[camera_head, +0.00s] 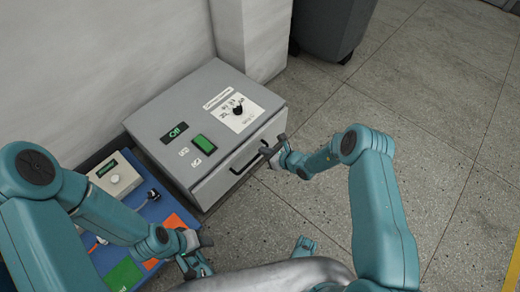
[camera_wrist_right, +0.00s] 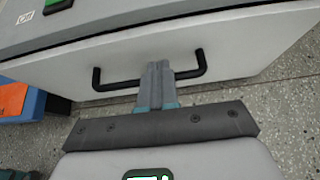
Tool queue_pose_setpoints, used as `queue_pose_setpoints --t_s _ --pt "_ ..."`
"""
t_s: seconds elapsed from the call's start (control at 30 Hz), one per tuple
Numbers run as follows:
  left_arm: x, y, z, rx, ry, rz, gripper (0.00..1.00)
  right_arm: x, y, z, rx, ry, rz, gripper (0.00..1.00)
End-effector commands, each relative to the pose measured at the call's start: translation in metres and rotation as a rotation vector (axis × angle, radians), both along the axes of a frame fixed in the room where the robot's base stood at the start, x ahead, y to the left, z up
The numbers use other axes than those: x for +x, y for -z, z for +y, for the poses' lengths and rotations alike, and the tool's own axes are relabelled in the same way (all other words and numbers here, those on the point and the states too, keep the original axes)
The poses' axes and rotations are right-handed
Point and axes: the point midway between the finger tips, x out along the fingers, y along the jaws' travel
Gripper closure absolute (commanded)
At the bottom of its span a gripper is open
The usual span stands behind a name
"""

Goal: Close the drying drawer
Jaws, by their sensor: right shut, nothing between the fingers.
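The drying drawer is the pale front (camera_head: 232,166) of a grey box, with a black bar handle (camera_head: 250,158). In the right wrist view the drawer front (camera_wrist_right: 245,45) shows with its handle (camera_wrist_right: 112,86) across the middle. A thin dark line runs between the front's top edge and the box; I cannot tell how far out the drawer is. My right gripper (camera_wrist_right: 160,68) is shut and empty, its fingertips at the drawer front within the handle's span. It also shows in the head view (camera_head: 267,153). My left gripper (camera_head: 196,252) is low, over the blue mat's edge; its jaw state is unclear.
The grey box (camera_head: 160,108) has a green display, a green button and a knob on top. A blue mat (camera_head: 158,208) with orange and green patches lies left, bearing a small white device (camera_head: 117,178). A dark bin (camera_head: 330,25) stands behind. The right floor is clear.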

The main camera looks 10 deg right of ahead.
Motion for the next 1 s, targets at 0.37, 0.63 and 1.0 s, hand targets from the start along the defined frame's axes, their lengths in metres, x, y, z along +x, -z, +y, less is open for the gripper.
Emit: queue_pose_setpoints --t_s 0.37,0.63,1.0 --pt "-0.007 -0.038 -0.007 -0.006 0.030 0.013 0.45 -0.046 -0.041 -0.039 0.000 0.001 0.006 1.00" --pt "-0.009 -0.042 -0.009 -0.007 0.037 0.016 0.45 -0.061 -0.049 -0.050 -0.001 0.000 0.004 1.00" --pt "-0.009 -0.042 -0.009 -0.007 0.036 0.016 0.45 -0.117 -0.048 -0.005 -0.070 -0.296 0.081 1.00"
